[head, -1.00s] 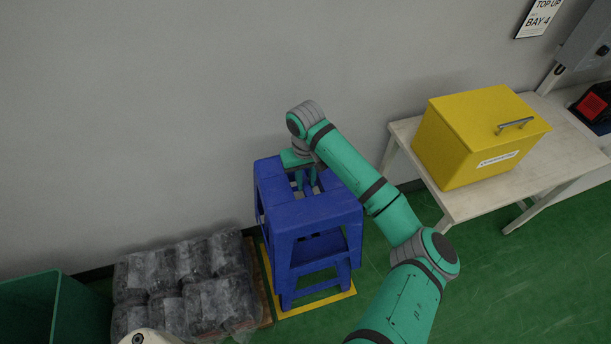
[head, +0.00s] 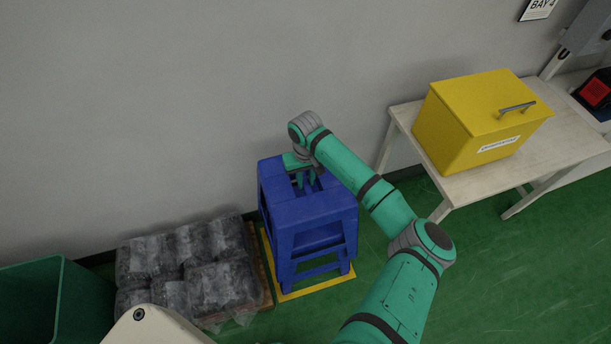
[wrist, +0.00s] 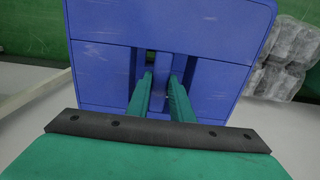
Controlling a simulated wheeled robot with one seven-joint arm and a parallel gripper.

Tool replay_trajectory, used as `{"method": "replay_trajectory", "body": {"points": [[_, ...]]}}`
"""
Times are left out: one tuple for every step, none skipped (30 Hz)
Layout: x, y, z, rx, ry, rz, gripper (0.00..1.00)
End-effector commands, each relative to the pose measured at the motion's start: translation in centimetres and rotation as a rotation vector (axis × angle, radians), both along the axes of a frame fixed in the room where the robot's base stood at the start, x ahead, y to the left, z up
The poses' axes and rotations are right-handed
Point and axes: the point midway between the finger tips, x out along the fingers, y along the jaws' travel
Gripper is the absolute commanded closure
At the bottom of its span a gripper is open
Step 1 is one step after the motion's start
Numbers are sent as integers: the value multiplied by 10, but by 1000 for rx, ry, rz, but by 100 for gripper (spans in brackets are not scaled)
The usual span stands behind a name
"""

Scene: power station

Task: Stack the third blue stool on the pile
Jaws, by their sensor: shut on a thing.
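The upper blue stool (head: 318,216) is upright, with its seat facing up. My gripper (head: 307,182) points down into the slots in that seat and is shut on the part between them. The wrist view shows both green fingers in the slots of the blue seat (wrist: 105,62), with the fingertips partly hidden. Below, more blue stool parts (head: 312,269) stand inside a yellow floor outline (head: 318,287). The upper stool is over or around this pile. I cannot tell whether it is fully seated or how many stools are underneath.
A pallet of grey plastic-wrapped bags (head: 190,265) is close on the left, with a green bin (head: 60,300) beyond. A pale table (head: 455,196) with a yellow box (head: 480,120) stands right. The grey wall (head: 180,100) is close behind; green floor lies open at lower right.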

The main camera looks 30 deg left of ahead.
Motion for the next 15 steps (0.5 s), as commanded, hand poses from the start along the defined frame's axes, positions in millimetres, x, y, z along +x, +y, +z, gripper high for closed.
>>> {"method": "replay_trajectory", "body": {"points": [[1, 0, -3, 1, -1, 0, 100], [0, 0, -6, 1, -1, 0, 100], [0, 0, -10, 1, -1, 1, 100], [0, 0, -12, 1, -1, 1, 100], [0, 0, -15, 1, -1, 0, 100], [0, 0, -19, 2, 1, -1, 100], [0, 1, -21, 3, 2, -1, 100], [0, 1, -24, 2, 1, -1, 100], [0, 1, -27, 3, 0, -1, 100], [0, 1, -30, 2, -1, -1, 100], [0, 1, -32, 3, 0, -1, 100], [0, 1, -36, 3, 0, -1, 100], [0, 1, -39, 2, 1, -1, 100], [0, 1, -41, 2, 1, 0, 100], [0, 0, -45, 1, 0, 0, 100]]}}
